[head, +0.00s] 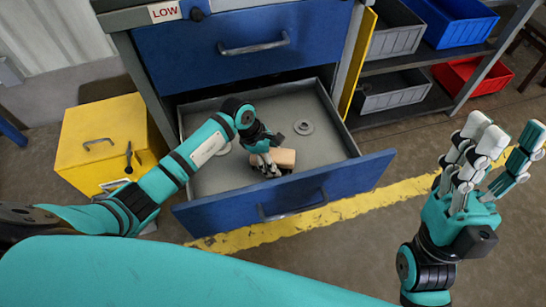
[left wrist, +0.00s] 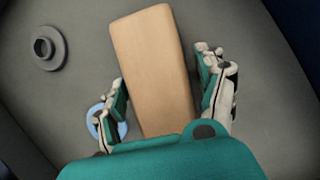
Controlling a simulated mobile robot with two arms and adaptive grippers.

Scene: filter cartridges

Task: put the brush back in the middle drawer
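The open drawer (head: 330,170) has a grey inside and a blue front, under a shut blue drawer (head: 240,45). The brush (head: 285,157), seen as a tan wooden block, lies in the open drawer near its front; its bristles are hidden. My left gripper (head: 268,168) is down in the drawer at the brush. In the left wrist view the brush (left wrist: 152,70) lies between the fingers of my left gripper (left wrist: 162,92), with narrow gaps on both sides. My right gripper (head: 490,150) is open and empty, raised outside the drawer at the right.
A grey ring (head: 303,127) lies in the drawer behind the brush. A light blue ring (left wrist: 92,118) lies beside the left finger. A yellow cabinet (head: 105,140) stands left.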

